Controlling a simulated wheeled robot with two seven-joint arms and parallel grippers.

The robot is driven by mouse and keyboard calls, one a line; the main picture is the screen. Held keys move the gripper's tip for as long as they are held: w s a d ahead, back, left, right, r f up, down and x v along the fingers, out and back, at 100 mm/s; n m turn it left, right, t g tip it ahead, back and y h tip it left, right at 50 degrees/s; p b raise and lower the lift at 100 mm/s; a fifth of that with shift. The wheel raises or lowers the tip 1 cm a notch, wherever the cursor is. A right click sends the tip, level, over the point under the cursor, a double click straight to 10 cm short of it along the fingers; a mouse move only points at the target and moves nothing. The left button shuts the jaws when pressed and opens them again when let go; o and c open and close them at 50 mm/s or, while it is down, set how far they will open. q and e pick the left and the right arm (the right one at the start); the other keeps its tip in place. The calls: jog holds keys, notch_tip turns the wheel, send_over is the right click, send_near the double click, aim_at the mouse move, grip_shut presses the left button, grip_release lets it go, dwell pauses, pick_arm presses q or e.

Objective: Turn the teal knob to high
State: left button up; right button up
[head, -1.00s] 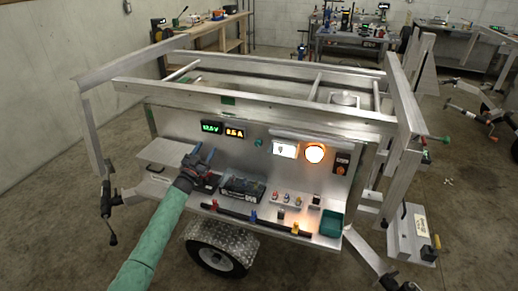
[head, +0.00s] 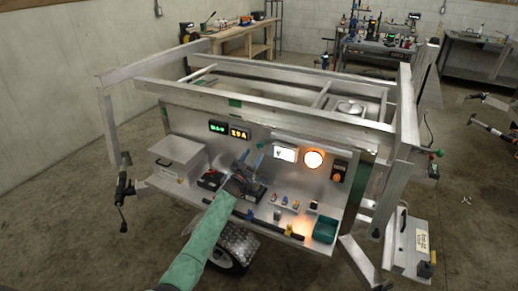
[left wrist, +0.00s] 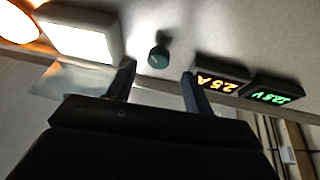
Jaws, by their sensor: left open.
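My left gripper (left wrist: 158,88) is open and empty. Its two fingers point at the panel, one on each side of the knob in the picture, with the knob a little beyond the tips. I see no contact. In the head view my left gripper (head: 250,158) is in front of the panel, left of the meter. My right gripper is not in view.
Below, the shelf holds a silver box (head: 180,158), small coloured parts and a teal bin (head: 325,229).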

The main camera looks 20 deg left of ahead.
aim_at(259, 147)
pick_arm(q)
jog(key=p+x, duration=0.1)
jog(key=x, duration=0.2)
jog(key=shift+w+d+r, duration=0.2)
jog(key=shift+r, duration=0.1)
jog(key=shift+w+r, duration=0.1)
jog(key=shift+w, duration=0.45)
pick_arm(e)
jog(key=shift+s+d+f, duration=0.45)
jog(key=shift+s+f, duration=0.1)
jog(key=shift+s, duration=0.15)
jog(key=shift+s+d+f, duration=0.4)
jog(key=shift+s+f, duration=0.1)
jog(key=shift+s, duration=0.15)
pick_arm(q)
jog(key=c, duration=1)
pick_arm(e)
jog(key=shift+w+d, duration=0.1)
